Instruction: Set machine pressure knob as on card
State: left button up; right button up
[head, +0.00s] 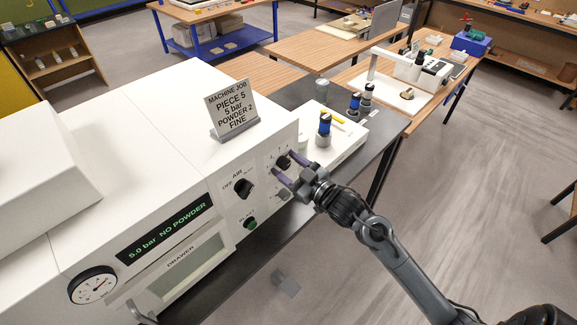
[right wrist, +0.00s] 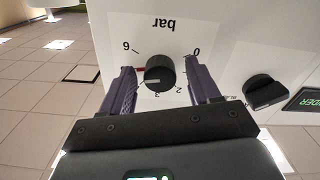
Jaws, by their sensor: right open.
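The white machine carries a card (head: 231,110) reading "MACHINE JOB, PIECE 5, 5 bar, POWDER 2, FINE". The machine's display (head: 165,229) reads "5.0 bar NO POWDER". The black round pressure knob (right wrist: 160,74) sits on the panel under the word "bar", upside down in the right wrist view. Its white pointer line points left, and a red mark shows left of it, partly behind a finger. My right gripper (head: 281,165) is open, its purple fingers on either side of the knob with gaps visible in the right wrist view (right wrist: 163,88). My left gripper is not in view.
Beside the pressure knob are the AIR knob (head: 243,188), a powder knob (right wrist: 264,91) and a green button (head: 250,223). A round gauge (head: 92,286) is at the front. Blue-banded containers (head: 324,129) stand behind the gripper. Open floor lies to the right.

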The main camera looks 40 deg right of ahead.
jog(key=shift+s, duration=0.1)
jog(key=shift+s, duration=0.3)
jog(key=s+b, duration=0.2)
jog(key=s, duration=0.8)
jog(key=shift+d+b, duration=0.3)
jog(key=shift+d, duration=0.15)
dwell(1.3)
